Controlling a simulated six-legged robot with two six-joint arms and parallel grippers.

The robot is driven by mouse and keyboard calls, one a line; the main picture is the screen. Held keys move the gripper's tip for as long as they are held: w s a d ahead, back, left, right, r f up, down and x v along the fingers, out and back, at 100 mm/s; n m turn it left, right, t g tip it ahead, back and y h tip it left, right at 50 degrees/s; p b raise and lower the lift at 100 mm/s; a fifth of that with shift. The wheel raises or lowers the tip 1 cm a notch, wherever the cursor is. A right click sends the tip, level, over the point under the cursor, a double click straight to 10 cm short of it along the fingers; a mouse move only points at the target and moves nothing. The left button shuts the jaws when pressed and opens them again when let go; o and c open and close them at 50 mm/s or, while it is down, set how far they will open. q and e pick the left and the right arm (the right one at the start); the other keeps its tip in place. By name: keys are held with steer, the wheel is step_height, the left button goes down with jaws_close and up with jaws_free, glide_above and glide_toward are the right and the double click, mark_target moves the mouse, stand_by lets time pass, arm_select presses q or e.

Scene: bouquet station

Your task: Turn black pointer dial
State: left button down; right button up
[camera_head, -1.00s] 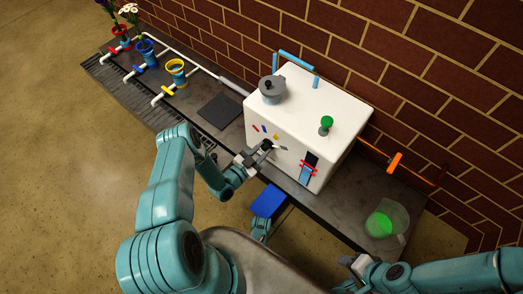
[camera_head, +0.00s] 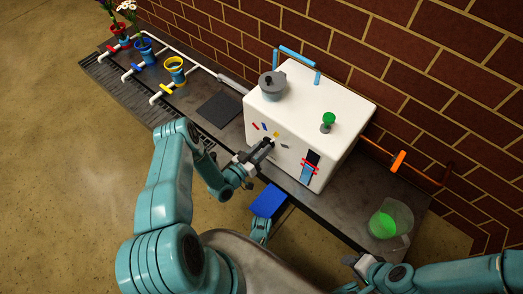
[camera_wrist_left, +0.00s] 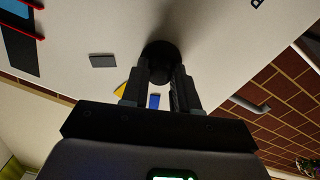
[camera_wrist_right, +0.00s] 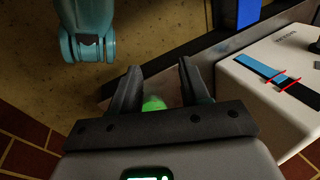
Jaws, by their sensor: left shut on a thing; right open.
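The black dial (camera_head: 267,142) is on the front face of the white machine (camera_head: 318,98). Red (camera_head: 255,126), blue (camera_head: 264,127), yellow (camera_head: 276,134) and grey (camera_head: 285,146) marks lie around it. My left gripper (camera_head: 262,150) is shut on the dial. In the left wrist view the round dial (camera_wrist_left: 160,52) sits between the fingertips (camera_wrist_left: 160,80), with the grey mark (camera_wrist_left: 103,60) to the left. The dial's pointer direction is hidden by the fingers. My right gripper (camera_wrist_right: 153,85) is open and empty, low at the right near the table's front edge.
A clear jug with green contents (camera_head: 390,220) stands on the table's right end. A grey pot (camera_head: 272,85) and green knob (camera_head: 328,120) are on top of the machine. Flower cups with coloured valves stand at the far left. A blue pedal-like block (camera_head: 268,201) is below.

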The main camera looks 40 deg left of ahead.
arm_select(q)
steer(key=shift+d+f+n+y+b, duration=0.15)
steer(key=shift+n+b, duration=0.6)
steer(key=shift+n, duration=2.25)
steer(key=shift+a+r+n+y+b, duration=0.2)
steer(key=shift+n+b, duration=0.6)
steer(key=shift+n, duration=2.2)
steer(key=shift+d+f+n+y+b, duration=0.2)
steer(key=shift+n+b, duration=0.55)
steer(key=shift+n, duration=2.25)
arm_select(e)
steer(key=w+f+t, duration=0.1)
steer(key=w+f, duration=0.2)
steer(key=f, duration=0.1)
steer(key=shift+w+d+f, duration=0.3)
steer(key=shift+d+f, duration=0.05)
steer(key=shift+f, duration=0.05)
arm_select(q)
steer(key=c, duration=0.8)
jaws_free()
steer(key=shift+c, duration=0.2)
steer(key=shift+s, duration=0.1)
